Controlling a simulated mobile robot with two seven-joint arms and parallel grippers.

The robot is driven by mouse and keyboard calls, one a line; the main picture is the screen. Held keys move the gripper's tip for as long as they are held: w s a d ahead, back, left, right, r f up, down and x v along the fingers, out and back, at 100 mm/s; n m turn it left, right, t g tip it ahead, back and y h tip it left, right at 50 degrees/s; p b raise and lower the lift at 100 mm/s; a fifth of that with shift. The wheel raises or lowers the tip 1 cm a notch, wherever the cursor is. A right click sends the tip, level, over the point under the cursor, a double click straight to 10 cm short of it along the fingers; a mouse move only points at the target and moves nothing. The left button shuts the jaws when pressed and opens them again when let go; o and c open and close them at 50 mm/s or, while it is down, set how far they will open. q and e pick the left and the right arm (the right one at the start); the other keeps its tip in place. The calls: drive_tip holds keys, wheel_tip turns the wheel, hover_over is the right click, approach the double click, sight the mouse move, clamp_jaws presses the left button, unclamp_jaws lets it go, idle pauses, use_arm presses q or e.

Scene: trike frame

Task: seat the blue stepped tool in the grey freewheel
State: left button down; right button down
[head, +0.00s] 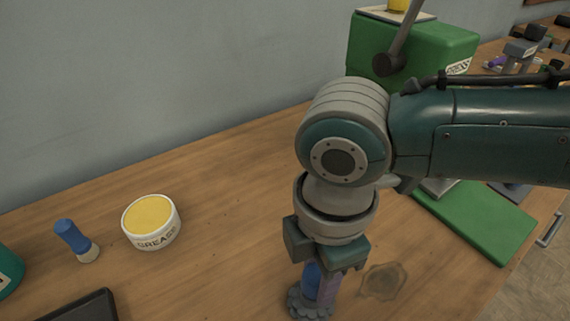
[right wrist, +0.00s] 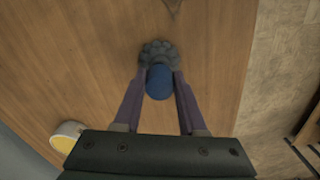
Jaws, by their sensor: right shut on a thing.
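My right gripper (head: 316,284) points down and is shut on the blue stepped tool (head: 310,274), which stands about upright between the purple-grey fingers. In the right wrist view the tool shows as a round blue end (right wrist: 160,82) between the fingertips (right wrist: 160,74). The grey freewheel (head: 297,306), with a toothed rim, lies at the tool's lower end; it also shows in the right wrist view (right wrist: 157,50). The tool overlaps the freewheel in both views. Its lower end is hidden, so I cannot tell how deep it sits. My left gripper is out of view.
A dark tray (head: 85,308) lies at the lower left. A green press (head: 440,50) and green board (head: 480,220) are at the right.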

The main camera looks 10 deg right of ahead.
sight(319, 274)
drive_tip(key=shift+f+b, duration=0.4)
drive_tip(key=shift+f, duration=0.2)
drive_tip(key=shift+c, duration=1.9)
unclamp_jaws()
drive_tip(key=shift+r, duration=0.1)
wheel_tip(319, 274, up, 10)
drive_tip(key=shift+f+p, duration=0.1)
drive_tip(key=shift+p, duration=0.65)
